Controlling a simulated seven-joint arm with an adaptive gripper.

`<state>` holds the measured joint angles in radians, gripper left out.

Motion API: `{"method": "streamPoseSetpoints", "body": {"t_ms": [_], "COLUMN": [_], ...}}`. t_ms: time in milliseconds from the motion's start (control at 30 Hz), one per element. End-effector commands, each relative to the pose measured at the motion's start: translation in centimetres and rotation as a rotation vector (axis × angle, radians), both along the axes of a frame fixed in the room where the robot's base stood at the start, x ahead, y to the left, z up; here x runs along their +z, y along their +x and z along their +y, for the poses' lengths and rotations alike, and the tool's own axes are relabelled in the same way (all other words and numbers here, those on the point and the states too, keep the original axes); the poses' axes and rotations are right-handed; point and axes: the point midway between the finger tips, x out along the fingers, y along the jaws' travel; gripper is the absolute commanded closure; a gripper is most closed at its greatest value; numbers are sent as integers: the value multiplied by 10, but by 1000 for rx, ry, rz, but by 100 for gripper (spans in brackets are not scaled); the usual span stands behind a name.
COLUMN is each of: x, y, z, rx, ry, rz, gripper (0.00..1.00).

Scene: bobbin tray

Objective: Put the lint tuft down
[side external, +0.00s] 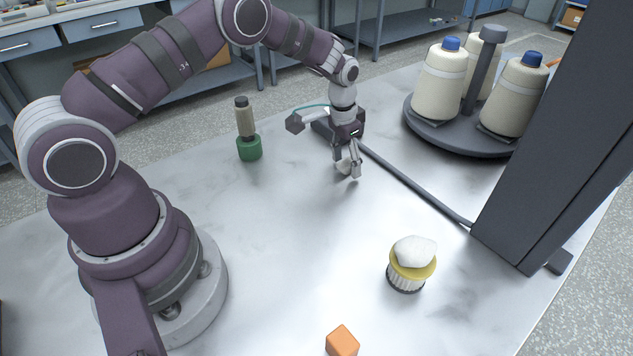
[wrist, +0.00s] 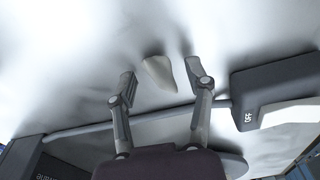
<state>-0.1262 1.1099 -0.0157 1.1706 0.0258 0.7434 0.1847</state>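A small off-white tuft (wrist: 158,74) shows between the two fingertips of my gripper (wrist: 160,80) in the wrist view. A narrow gap shows on each side of it, so the fingers appear open around it and not pressed on it. In the side view my gripper (side external: 349,170) points down, low over the pale table; the tuft there is small and mostly hidden by the fingers. I cannot tell for certain whether the tuft rests on the table.
A yellow-rimmed ribbed pot with a white top (side external: 412,265) stands at front right, an orange block (side external: 342,341) at the front edge. A green-based holder (side external: 249,148) stands left of my gripper. A cone tray (side external: 455,140), a dark rail (side external: 415,187) and a dark column (side external: 560,150) lie right.

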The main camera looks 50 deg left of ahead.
Motion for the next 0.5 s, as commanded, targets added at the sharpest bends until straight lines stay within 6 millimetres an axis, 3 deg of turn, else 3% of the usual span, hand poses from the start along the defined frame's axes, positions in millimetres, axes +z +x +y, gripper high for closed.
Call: {"method": "streamPoseSetpoints", "body": {"t_ms": [267, 367, 500], "x": [6, 23, 62], "y": [0, -1, -6], "z": [0, 1, 2], "rx": [0, 0, 1], "ry": [0, 1, 1], "rz": [-1, -4, -7], "gripper": [48, 48, 48]}}
